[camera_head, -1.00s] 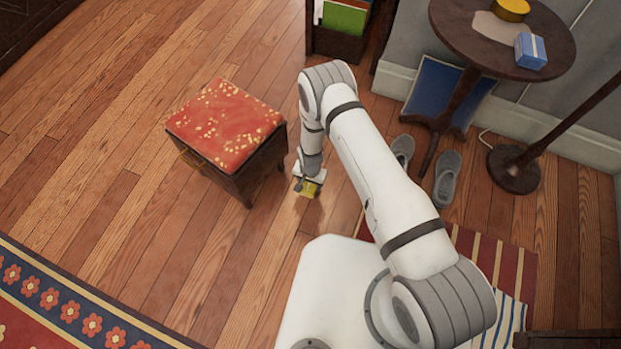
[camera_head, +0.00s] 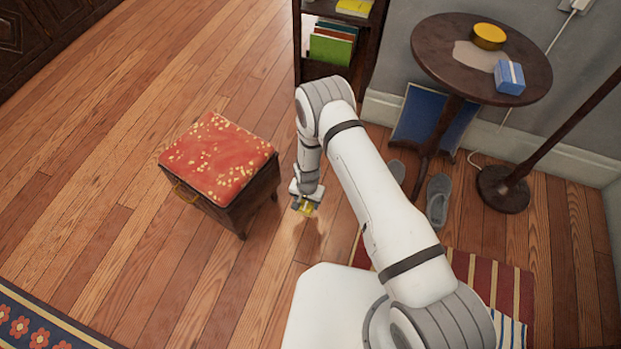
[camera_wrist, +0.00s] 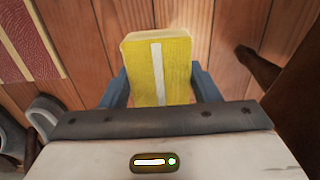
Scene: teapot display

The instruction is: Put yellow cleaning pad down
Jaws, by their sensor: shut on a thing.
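The yellow cleaning pad (camera_wrist: 174,70) has a white stripe down its face. In the wrist view it sits between the two blue fingers of my gripper (camera_wrist: 160,88), which are shut on its sides. In the head view, my gripper (camera_head: 305,203) points down beside the red-topped stool, and the yellow pad (camera_head: 306,210) shows small at its tip. The pad appears to be above the wooden floor; its exact height is hard to tell. The pad's lower part is hidden behind the gripper body in the wrist view.
A stool with a red patterned cushion (camera_head: 218,158) stands left of my gripper. A round table (camera_head: 435,60) holds a yellow tin (camera_head: 488,36) and a blue box (camera_head: 509,77). Grey slippers (camera_head: 438,199) and a lamp base (camera_head: 503,190) are at the right. Bare floor (camera_head: 130,240) lies at left.

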